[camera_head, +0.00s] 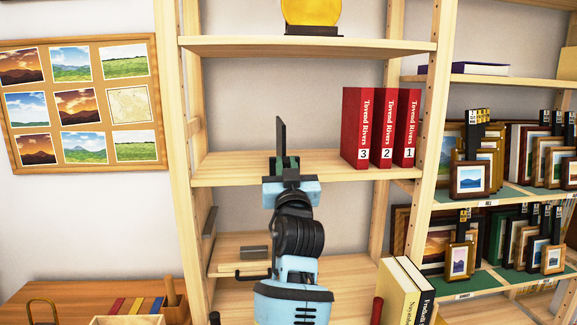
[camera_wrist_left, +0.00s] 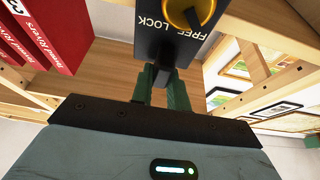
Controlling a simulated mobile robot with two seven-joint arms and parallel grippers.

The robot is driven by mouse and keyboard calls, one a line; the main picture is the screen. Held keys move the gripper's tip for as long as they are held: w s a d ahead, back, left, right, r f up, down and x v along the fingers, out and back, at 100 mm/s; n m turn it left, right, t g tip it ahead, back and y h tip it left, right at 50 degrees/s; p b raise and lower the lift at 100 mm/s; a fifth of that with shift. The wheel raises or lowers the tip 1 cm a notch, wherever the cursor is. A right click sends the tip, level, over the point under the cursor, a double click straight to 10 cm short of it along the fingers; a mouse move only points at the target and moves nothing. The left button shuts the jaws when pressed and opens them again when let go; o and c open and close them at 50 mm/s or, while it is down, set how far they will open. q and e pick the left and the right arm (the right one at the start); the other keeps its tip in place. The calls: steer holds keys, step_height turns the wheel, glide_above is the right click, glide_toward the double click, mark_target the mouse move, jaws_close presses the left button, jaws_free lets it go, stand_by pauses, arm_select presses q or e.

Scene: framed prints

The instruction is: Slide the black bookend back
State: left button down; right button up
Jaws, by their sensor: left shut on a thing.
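The black bookend (camera_head: 281,136) stands upright on the middle shelf (camera_head: 232,172), left of the red books and apart from them. My left gripper (camera_head: 285,163) reaches in from the front and is shut on its lower part; the arm hides much of the base. In the left wrist view, the green fingers (camera_wrist_left: 164,85) close on a part below the bookend's black face (camera_wrist_left: 150,38). That face bears the words FREE and LOCK and a yellow knob (camera_wrist_left: 190,10), cut by the top edge. My right gripper is out of view.
Three red books (camera_head: 381,128), numbered 3, 2, 1, stand at the shelf's right. The shelf left of the bookend is bare. A wooden upright (camera_head: 176,130) bounds it. A gold round object (camera_head: 312,12) stands above; framed prints (camera_head: 471,180) fill the right unit.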

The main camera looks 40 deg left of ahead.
arm_select(q)
steer(key=shift+a, duration=0.1)
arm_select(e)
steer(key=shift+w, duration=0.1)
arm_select(q)
steer(key=c, duration=1.4)
jaws_free()
steer(key=shift+o, duration=0.2)
